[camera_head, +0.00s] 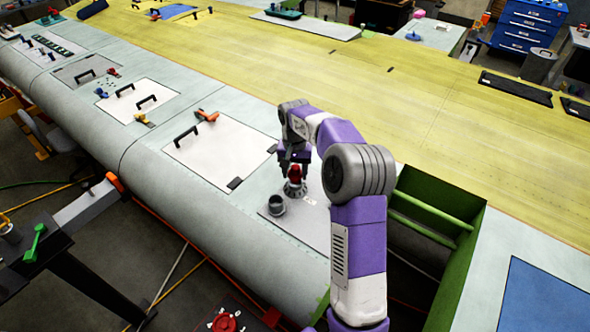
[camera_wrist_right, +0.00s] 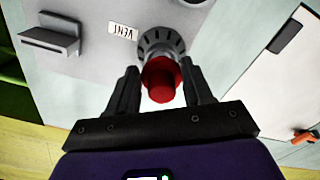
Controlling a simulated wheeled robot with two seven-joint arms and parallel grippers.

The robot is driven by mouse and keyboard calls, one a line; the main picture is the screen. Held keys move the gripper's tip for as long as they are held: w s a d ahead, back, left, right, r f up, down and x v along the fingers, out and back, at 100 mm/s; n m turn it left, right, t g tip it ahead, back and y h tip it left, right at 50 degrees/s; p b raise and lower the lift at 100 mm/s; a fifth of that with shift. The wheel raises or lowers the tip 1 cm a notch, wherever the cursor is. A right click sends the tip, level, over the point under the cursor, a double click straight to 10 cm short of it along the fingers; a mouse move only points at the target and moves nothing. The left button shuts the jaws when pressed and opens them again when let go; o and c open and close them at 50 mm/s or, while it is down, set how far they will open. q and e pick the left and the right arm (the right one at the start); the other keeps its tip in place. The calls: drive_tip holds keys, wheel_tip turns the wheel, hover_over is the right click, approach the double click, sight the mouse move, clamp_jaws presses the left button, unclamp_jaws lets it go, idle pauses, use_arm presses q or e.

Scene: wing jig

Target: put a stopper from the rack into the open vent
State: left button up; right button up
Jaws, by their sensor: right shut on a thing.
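A red stopper (camera_head: 294,172) is between the fingers of my right gripper (camera_head: 294,158), over a grey ringed fitting (camera_head: 295,188) on the wing panel. In the right wrist view the red stopper (camera_wrist_right: 161,80) is between the two dark fingers of the gripper (camera_wrist_right: 161,88). The slotted grey ring of the vent (camera_wrist_right: 161,43) is just beyond it, beside a VENT label (camera_wrist_right: 122,30). I cannot tell how far the stopper is in the ring. My right gripper is shut on the stopper. I cannot make out the rack. My left gripper is not in view.
A grey cup-like cylinder (camera_head: 277,206) stands close left of the vent. A white panel (camera_head: 222,150) with a black handle lies farther left. An open green-walled bay (camera_head: 440,215) is right of my arm. A grey bracket (camera_wrist_right: 50,40) shows in the wrist view.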

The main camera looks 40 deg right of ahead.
drive_tip(key=shift+f+b, duration=0.65)
drive_tip(key=shift+f, duration=0.65)
idle(0.4)
drive_tip(key=o, duration=1.1)
wheel_tip(320, 180, up, 8)
drive_tip(key=shift+f, duration=0.15)
